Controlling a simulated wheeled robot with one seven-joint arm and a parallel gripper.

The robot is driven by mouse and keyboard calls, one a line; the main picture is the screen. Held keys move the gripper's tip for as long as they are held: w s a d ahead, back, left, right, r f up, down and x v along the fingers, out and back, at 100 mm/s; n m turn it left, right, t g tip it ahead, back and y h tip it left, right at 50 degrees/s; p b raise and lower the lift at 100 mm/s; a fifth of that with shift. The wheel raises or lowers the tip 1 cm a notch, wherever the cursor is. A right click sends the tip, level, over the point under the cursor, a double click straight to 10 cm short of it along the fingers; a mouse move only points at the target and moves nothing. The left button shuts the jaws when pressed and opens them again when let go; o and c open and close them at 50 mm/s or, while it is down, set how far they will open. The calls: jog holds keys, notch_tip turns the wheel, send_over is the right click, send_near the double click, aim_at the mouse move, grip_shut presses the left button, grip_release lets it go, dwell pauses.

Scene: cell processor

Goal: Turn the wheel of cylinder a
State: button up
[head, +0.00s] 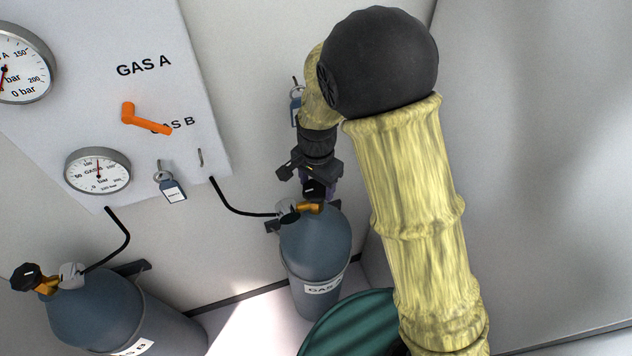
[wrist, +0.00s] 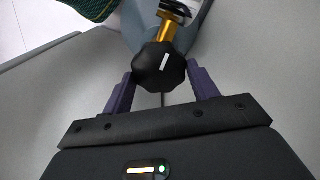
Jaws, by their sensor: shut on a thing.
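Cylinder A (head: 316,245) is a grey-blue gas bottle labelled GAS A, standing upright against the wall in the middle of the head view. Its black wheel (wrist: 158,68) sits on a brass valve stem (wrist: 168,27) in the wrist view and has a white mark on its face. My gripper (wrist: 160,80) is shut on this wheel, with one purple finger on either side of it. In the head view my gripper (head: 312,183) is above the cylinder's top, and my fingers and arm partly cover the wheel.
A second cylinder (head: 110,310), labelled GAS B, stands at the lower left. The wall panel carries two gauges (head: 97,170), an orange lever (head: 147,120) and a padlock (head: 172,188). A black hose (head: 235,205) runs to cylinder A. A green round object (head: 345,325) is at the bottom.

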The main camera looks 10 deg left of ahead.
aim_at(316, 188)
jog(key=shift+s+f, duration=0.1)
jog(key=shift+s, duration=0.1)
jog(key=o, duration=1)
jog(key=shift+w, duration=0.1)
jog(key=shift+a+r, duration=0.1)
jog(key=shift+r, duration=0.5)
notch_tip(316, 188, up, 16)
jog(key=shift+r+b, duration=0.2)
jog(key=shift+b, duration=1.05)
